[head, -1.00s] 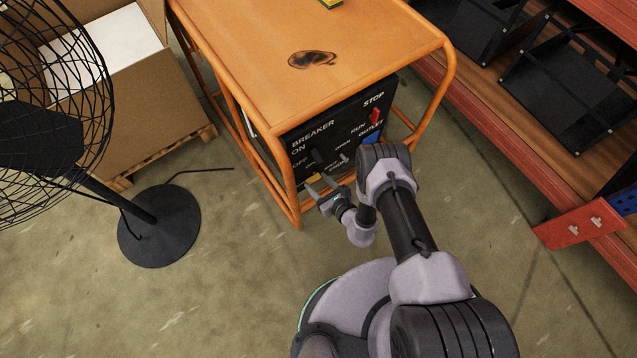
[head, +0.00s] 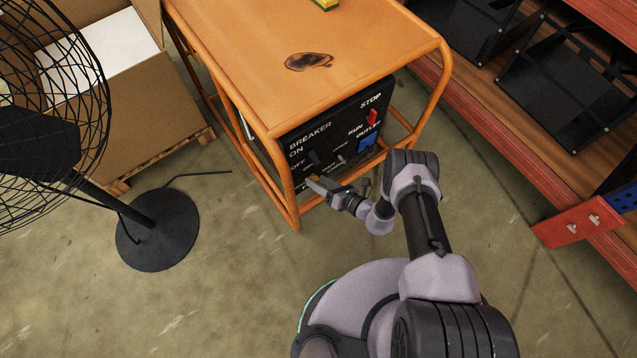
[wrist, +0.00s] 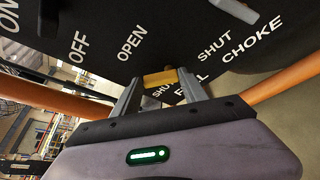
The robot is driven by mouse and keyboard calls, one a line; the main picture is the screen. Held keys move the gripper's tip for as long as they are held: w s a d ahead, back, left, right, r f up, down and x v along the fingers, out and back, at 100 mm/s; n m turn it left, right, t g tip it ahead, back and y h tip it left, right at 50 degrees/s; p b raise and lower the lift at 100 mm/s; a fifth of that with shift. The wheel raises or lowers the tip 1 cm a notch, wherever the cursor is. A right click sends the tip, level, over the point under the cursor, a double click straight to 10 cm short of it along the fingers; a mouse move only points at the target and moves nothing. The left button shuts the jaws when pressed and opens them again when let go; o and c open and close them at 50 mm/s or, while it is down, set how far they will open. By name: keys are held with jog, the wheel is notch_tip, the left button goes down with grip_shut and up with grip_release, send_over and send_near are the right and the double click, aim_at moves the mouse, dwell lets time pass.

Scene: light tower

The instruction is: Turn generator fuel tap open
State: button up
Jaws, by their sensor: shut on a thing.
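The generator (head: 330,125) has a black front panel inside an orange frame. The fuel tap is a small yellow handle (wrist: 160,78) low on the panel, between a word OPEN and a partly covered word SHUT in the wrist view. My gripper (wrist: 160,84) is shut on the yellow handle, with one finger on each side of it. In the head view my gripper (head: 321,185) reaches the panel's lower left from the right. The tap's root and part of the FUEL lettering are hidden behind the fingers.
A grey choke lever (wrist: 235,10) and a black breaker lever (wrist: 48,18) stick out nearby. Orange frame tubes (head: 285,190) flank the panel. A black fan (head: 155,230) stands at left, red shelving (head: 580,222) at right. Floor in front is clear.

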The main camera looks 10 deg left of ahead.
jog(key=shift+w+d+m+g+y, duration=0.2)
jog(key=shift+m+y, duration=0.25)
jog(key=shift+m, duration=0.35)
jog(key=shift+w+d+m+g+y, duration=0.1)
jog(key=shift+m+g+y, duration=0.1)
jog(key=shift+m+y, duration=0.45)
jog(key=shift+m, duration=0.25)
jog(key=o, duration=1.4)
jog(key=p+v, duration=0.1)
jog(key=v, duration=0.7)
jog(key=p+v, duration=0.2)
jog(key=v, duration=0.7)
jog(key=shift+s+d+r, duration=0.1)
jog(key=shift+d+r, duration=0.05)
jog(key=shift+r, duration=0.1)
